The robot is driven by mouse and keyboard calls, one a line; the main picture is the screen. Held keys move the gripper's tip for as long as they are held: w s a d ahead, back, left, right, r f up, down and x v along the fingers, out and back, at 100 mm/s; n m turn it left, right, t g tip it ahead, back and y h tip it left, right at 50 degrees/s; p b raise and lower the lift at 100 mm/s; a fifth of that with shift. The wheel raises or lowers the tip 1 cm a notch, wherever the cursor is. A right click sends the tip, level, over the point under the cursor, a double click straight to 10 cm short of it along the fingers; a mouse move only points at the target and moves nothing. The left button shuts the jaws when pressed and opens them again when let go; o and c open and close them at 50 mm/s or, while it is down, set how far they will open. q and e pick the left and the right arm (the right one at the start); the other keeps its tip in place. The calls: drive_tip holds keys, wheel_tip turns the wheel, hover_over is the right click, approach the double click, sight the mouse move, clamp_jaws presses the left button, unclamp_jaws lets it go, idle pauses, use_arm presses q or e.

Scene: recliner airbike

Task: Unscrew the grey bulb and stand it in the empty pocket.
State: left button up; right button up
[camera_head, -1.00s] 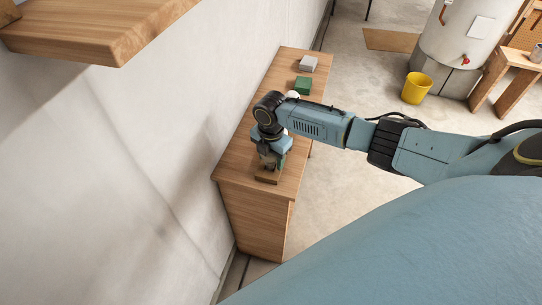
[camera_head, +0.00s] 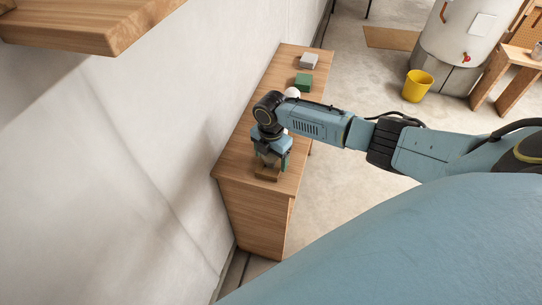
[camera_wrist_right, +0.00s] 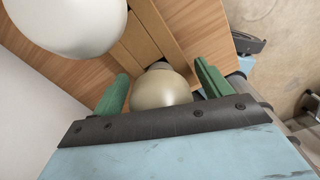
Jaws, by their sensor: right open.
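My right gripper (camera_head: 270,160) points down over the near end of the wooden cabinet top. In the right wrist view the right gripper (camera_wrist_right: 163,85) is open, its green fingers on either side of a dull grey-beige bulb (camera_wrist_right: 160,91). Gaps show between the bulb and both fingers. The bulb's narrower end faces a wooden piece with a strip-like edge. A larger white globe (camera_wrist_right: 72,22) fills the upper left there. In the head view a white globe (camera_head: 292,93) shows just behind my wrist. An empty pocket cannot be made out. My left gripper is not in view.
A small wooden block (camera_head: 267,174) lies under my right gripper on the cabinet top (camera_head: 232,163). A wall runs along the left. A yellow bucket (camera_head: 417,86) stands on the floor.

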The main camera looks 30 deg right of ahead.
wheel_tip(320, 180, up, 13)
drive_tip(key=shift+r+p, duration=0.15)
drive_tip(key=shift+p, duration=0.45)
idle(0.7)
